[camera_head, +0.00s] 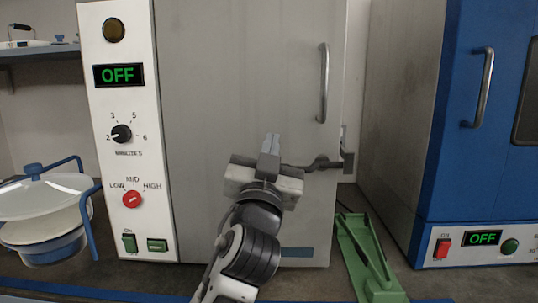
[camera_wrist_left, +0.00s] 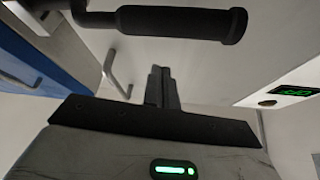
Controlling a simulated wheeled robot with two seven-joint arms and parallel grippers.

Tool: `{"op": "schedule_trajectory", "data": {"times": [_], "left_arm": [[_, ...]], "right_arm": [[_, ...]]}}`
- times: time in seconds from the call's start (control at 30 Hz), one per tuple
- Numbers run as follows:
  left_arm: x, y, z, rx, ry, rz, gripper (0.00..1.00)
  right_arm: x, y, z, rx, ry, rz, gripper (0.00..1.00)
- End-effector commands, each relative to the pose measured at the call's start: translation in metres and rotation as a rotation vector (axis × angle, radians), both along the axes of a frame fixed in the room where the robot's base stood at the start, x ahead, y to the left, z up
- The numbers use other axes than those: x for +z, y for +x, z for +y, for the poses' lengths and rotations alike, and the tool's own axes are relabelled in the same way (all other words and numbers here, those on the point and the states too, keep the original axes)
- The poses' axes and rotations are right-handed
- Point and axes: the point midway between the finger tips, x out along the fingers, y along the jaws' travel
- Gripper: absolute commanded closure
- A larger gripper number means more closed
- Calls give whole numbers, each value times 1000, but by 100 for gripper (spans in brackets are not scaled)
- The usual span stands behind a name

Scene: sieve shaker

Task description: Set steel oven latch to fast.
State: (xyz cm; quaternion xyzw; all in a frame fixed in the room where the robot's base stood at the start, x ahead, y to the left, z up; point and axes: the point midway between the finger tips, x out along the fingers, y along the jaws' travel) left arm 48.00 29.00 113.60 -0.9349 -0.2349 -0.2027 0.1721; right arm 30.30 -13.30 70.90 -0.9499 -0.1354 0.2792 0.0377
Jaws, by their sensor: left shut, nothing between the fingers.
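The steel oven (camera_head: 240,60) stands in the middle of the head view with its grey door closed against the body as far as I can see. Its dark latch (camera_head: 322,164) sits at the door's right edge, with the lever lying roughly level and pointing left. My left gripper (camera_head: 271,144) is shut and empty in front of the door, just left of the lever's end. It hides part of the door. In the left wrist view, the latch's black grip (camera_wrist_left: 180,23) crosses the top, beyond the closed fingertips (camera_wrist_left: 160,75). I cannot tell whether they touch. My right gripper is out of view.
The steel oven's panel (camera_head: 128,130) is at left, with an OFF display and a red dial (camera_head: 132,199). Its vertical door handle (camera_head: 323,82) is above the latch. A blue oven (camera_head: 455,140) stands at right. A green holder (camera_head: 365,255) lies between, and a lidded pot (camera_head: 45,200) at left.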

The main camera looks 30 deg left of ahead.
Motion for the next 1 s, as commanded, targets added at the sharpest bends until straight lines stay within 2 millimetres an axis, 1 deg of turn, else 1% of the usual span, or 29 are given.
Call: {"op": "schedule_trajectory", "data": {"times": [0.03,0.17,0.33,0.5,0.57,0.73,0.8,0.9,1.0], "left_arm": [[-7,0,2,1,2,1,100],[-12,0,3,0,0,0,100],[-13,0,4,0,1,-1,100],[-13,0,4,0,-1,-2,100],[-16,0,4,0,-8,-6,100],[-30,0,6,-1,-81,-52,100],[-35,0,7,-1,-109,-68,100],[-41,0,8,-1,-115,-70,100],[-42,1,9,1,-112,-70,100]], "right_arm": [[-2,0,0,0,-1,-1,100],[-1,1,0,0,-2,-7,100],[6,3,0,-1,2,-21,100],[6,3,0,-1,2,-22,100],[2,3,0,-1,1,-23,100],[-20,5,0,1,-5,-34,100],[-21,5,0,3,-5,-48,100],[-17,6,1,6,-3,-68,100],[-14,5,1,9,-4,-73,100]]}}
